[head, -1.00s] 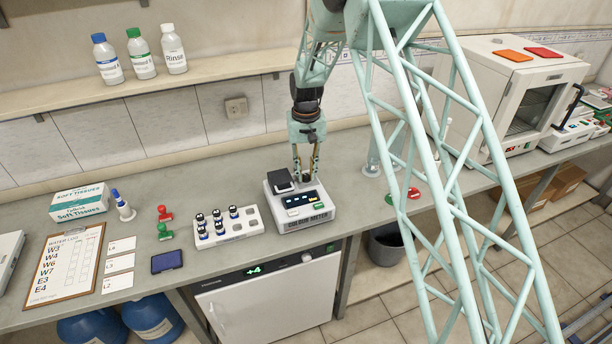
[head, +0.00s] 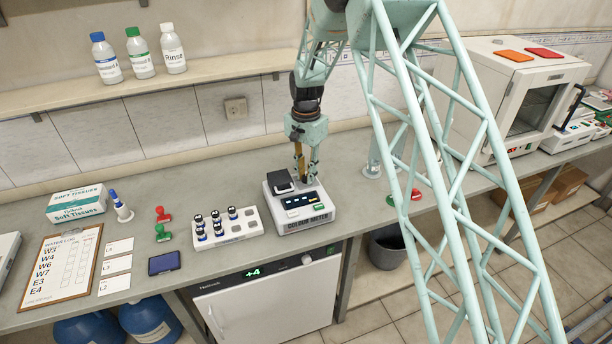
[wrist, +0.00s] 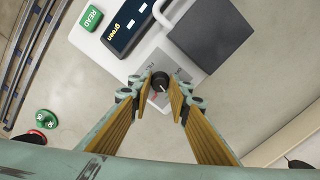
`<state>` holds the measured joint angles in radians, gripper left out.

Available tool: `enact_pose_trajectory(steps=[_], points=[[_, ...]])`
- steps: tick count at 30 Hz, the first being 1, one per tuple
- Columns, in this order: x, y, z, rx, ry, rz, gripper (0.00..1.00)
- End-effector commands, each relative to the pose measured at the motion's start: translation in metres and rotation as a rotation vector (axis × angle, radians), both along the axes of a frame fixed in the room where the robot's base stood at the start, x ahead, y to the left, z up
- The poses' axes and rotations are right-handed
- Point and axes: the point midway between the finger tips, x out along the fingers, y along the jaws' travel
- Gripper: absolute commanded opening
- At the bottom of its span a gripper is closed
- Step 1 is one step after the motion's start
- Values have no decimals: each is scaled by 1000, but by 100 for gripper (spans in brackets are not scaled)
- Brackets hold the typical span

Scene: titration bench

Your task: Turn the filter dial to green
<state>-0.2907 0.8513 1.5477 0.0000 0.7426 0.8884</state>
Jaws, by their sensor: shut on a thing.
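The colour meter (head: 299,222) is a pale box on the bench, right of the vial rack. Its dark display (wrist: 130,24) reads "green" in yellow letters in the wrist view. The filter dial (wrist: 160,81) is a small black knob with a red mark by its lower edge. My gripper (wrist: 161,90) is shut on the dial, one fingertip on each side. In the head view my gripper (head: 306,176) points down at the meter's back right and hides the dial.
The meter's dark lid (wrist: 212,35) is close beside the gripper, and a green READ button (wrist: 91,18) lies beyond the display. The white vial rack (head: 240,230) stands left of the meter.

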Motion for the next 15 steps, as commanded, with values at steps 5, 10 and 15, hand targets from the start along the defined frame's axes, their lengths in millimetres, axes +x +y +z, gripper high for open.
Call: enact_pose_trajectory(steps=[5, 10, 15], points=[[0, 0, 0, 0, 0, -95, 7], [0, 0, 0, 0, 0, -153, 7], [0, 0, 0, 0, 0, -178, 7]])
